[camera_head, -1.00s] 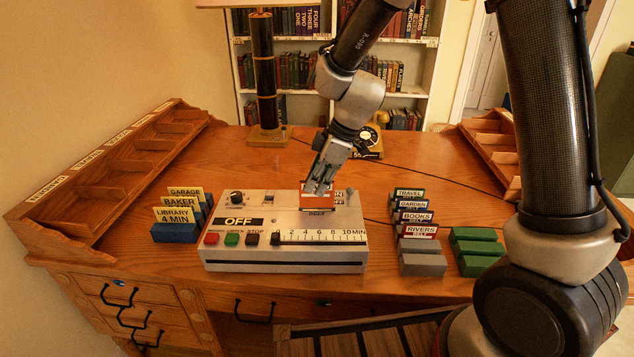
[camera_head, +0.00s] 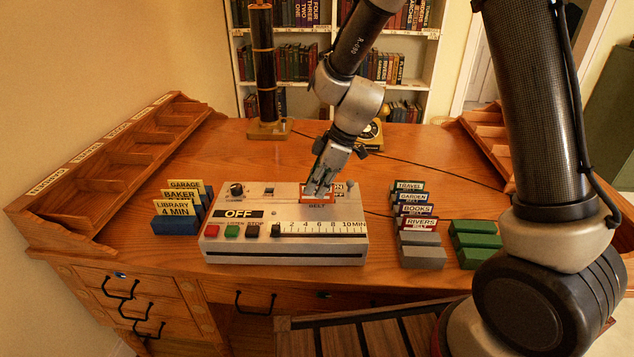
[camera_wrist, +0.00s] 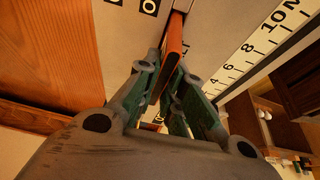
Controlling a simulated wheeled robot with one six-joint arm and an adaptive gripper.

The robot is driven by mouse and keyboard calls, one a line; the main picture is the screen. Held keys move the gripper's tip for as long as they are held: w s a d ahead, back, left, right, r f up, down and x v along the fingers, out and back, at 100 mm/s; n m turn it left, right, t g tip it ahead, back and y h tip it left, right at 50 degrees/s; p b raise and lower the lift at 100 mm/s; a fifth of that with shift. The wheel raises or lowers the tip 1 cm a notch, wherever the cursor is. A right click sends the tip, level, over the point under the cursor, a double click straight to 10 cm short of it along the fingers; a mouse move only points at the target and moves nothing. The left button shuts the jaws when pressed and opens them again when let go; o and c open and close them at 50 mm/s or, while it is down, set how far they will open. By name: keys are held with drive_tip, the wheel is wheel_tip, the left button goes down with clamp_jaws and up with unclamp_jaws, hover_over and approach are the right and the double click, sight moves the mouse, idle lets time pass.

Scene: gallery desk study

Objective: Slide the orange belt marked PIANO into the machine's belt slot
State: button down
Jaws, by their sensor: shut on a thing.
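The grey machine (camera_head: 240,247) sits at the middle of the desk, with an OFF sign, coloured buttons and a minute scale. My gripper (camera_head: 318,192) is over its back right part, shut on the orange belt (camera_head: 304,197). In the wrist view the belt (camera_wrist: 174,50) stands on edge between my fingers (camera_wrist: 166,88), its far end at the belt slot (camera_wrist: 181,7). The belt's lower part seems to be in the slot; how deep I cannot tell. The PIANO marking is not readable.
Yellow-labelled blue blocks (camera_head: 177,226) stand left of the machine.

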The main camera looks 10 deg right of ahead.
drive_tip(key=shift+f, duration=0.95)
drive_tip(key=c, duration=1.5)
unclamp_jaws()
drive_tip(key=shift+o, duration=0.2)
drive_tip(key=shift+r, duration=0.15)
drive_tip(key=v, duration=1.1)
drive_tip(key=shift+r, duration=0.4)
drive_tip(key=shift+d, duration=0.1)
